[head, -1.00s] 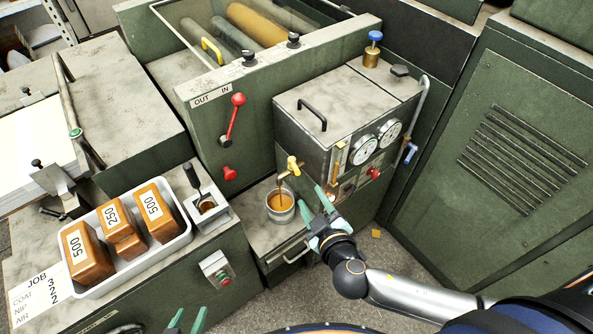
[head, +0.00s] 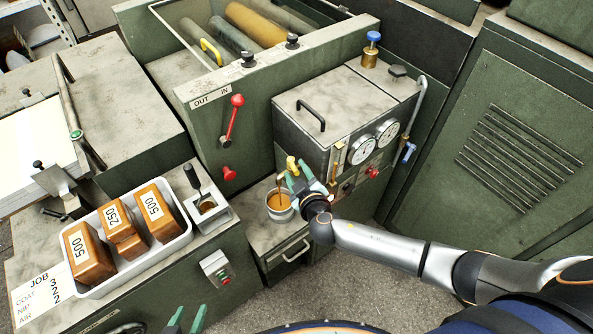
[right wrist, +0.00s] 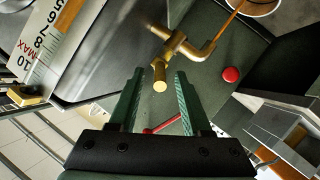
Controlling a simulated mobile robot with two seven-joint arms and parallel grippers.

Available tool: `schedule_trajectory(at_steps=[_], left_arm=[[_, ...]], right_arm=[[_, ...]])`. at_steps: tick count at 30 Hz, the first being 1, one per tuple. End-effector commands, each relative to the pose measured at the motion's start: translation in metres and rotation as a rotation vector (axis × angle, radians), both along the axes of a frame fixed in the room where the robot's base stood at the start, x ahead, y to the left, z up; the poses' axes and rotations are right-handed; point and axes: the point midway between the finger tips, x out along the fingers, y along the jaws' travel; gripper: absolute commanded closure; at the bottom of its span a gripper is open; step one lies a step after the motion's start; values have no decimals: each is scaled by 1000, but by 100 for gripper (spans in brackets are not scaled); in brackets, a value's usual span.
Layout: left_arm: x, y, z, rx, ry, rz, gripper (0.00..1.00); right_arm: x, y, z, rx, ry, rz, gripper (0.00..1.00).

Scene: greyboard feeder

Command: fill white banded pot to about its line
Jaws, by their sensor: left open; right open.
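The pale pot (head: 280,209) stands on the low shelf under the brass tap (head: 291,163), holding amber liquid. A thin amber stream runs from the spout into it. The pot's rim (right wrist: 250,10) shows at the top of the right wrist view; its band and line are not clear. My right gripper (head: 302,178) is open at the tap. In the right wrist view its fingers (right wrist: 158,88) stand either side of the brass tap handle (right wrist: 160,76), apart from it. My left gripper (head: 187,321) is open and empty at the bottom edge.
A white tray (head: 120,278) with several labelled amber blocks stands left, beside a small holder (head: 208,208) with a black handle. The grey machine box (head: 325,118) with gauges rises behind the tap. A scale (right wrist: 42,45) shows in the right wrist view.

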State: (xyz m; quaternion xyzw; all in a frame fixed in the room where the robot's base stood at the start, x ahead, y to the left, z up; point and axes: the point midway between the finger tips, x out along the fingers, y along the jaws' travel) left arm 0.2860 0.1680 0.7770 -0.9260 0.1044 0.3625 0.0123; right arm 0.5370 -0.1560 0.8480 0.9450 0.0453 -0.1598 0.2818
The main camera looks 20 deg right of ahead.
Motion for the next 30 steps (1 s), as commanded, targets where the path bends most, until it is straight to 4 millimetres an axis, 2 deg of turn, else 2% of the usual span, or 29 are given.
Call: schedule_trajectory(at_steps=[9, 21, 30], left_arm=[[0, 0, 0, 0, 0, 0, 50], [0, 0, 0, 0, 0, 0, 50], [0, 0, 0, 0, 0, 0, 50]], right_arm=[[1, 0, 0, 0, 0, 0, 54], [1, 0, 0, -1, 0, 0, 99], [1, 0, -1, -1, 0, 0, 100]])
